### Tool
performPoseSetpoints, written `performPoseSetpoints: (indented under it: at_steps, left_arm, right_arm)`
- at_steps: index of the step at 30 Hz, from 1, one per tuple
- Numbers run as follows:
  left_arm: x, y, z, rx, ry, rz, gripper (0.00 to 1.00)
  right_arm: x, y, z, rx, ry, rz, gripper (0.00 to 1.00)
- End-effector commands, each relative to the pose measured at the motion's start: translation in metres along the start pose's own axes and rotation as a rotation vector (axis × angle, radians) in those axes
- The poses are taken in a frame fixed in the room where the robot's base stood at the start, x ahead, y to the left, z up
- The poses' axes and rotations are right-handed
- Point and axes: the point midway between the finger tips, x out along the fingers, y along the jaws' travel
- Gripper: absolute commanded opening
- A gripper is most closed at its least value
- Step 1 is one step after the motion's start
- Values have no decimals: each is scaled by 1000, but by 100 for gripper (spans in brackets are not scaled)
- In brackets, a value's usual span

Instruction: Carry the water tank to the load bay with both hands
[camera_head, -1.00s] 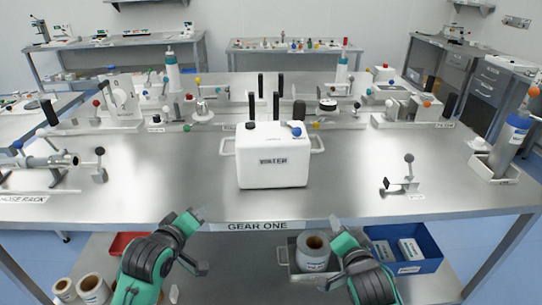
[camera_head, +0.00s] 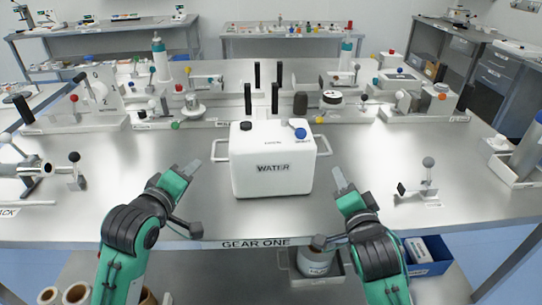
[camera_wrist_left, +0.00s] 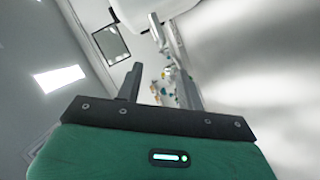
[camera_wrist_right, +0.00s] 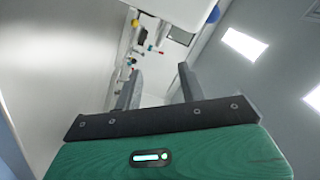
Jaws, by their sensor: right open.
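The white water tank (camera_head: 272,178), labelled WATER, stands upright on the metal bench (camera_head: 400,165). It has a black cap, a blue cap and side handles, left (camera_head: 220,148) and right (camera_head: 324,146). My left gripper (camera_head: 188,200) is open and empty, in front and left of the tank. My right gripper (camera_head: 340,205) is open and empty, in front and right of it. Both are apart from the handles. A white body shows at the top of the left wrist view (camera_wrist_left: 155,10) and of the right wrist view (camera_wrist_right: 180,10). I cannot identify the load bay.
Fixtures with knobs (camera_head: 190,105) line the bench behind the tank. A small clamp stand (camera_head: 420,185) is at right, and another (camera_head: 73,172) at left. A blue bin (camera_head: 428,255) and a grey tray (camera_head: 318,275) sit below the bench edge. Bench surface beside the tank is clear.

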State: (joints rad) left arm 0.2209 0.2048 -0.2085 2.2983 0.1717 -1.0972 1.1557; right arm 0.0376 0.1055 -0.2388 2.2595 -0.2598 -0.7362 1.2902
Motion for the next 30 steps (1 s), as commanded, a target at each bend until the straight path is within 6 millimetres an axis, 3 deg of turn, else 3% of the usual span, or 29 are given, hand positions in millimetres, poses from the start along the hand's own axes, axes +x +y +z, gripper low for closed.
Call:
performPoseSetpoints:
  at_steps: [7,21,30]
  left_arm:
    - [18,0,0,0,1,-1,38]
    - [101,0,0,1,0,-1,38]
    - [134,0,0,0,0,-1,38]
  right_arm:
    - [18,0,0,-3,0,-1,40]
    - [102,0,-1,-4,1,1,40]
    - [134,0,0,-2,0,0,40]
